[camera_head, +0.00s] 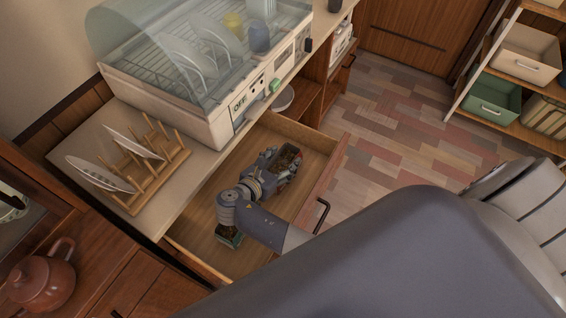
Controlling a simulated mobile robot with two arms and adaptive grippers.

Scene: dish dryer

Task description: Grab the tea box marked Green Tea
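A small box with a brown top and greenish side (229,237) lies in the open wooden drawer (205,205), partly covered by my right arm. A second small box with a dark brown top (288,159) is deeper in the drawer, at the fingers of my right gripper (283,164). The gripper's fingers lie around or beside this second box. I cannot tell whether they close on it. No label is readable, so I cannot tell which box is marked Green Tea. My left gripper is not in view.
A dish dryer (165,108) with a clear cover stands on the counter above the drawer. A wooden plate rack (150,185) with plates is beside it. A brown teapot (42,280) stands at lower left. Drawer walls surround my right gripper; its front has a dark handle (322,215).

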